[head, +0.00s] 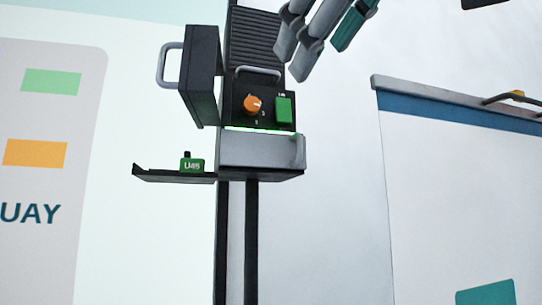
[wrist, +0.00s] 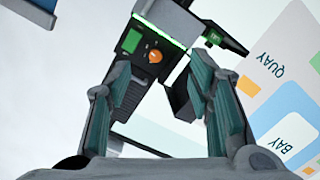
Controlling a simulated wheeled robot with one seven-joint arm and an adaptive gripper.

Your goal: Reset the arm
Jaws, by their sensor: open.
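My gripper (head: 322,52) hangs at the top of the head view, above and to the right of a control box (head: 240,107) on a dark post. In the wrist view my gripper (wrist: 163,78) has its two teal-padded fingers spread apart, with nothing between the pads. The box shows beyond the fingertips there, turned around. It carries an orange knob (head: 252,104) and a green switch (head: 284,110). The knob (wrist: 155,57) and the switch (wrist: 132,41) are also visible in the wrist view. The fingers look clear of the box.
A dark door (head: 201,75) with a handle stands open at the box's left. A small green block marked U45 (head: 192,165) sits on a side shelf (head: 160,176). A white board with a blue band (head: 455,112) is at the right. A wall sign (head: 52,110) is at the left.

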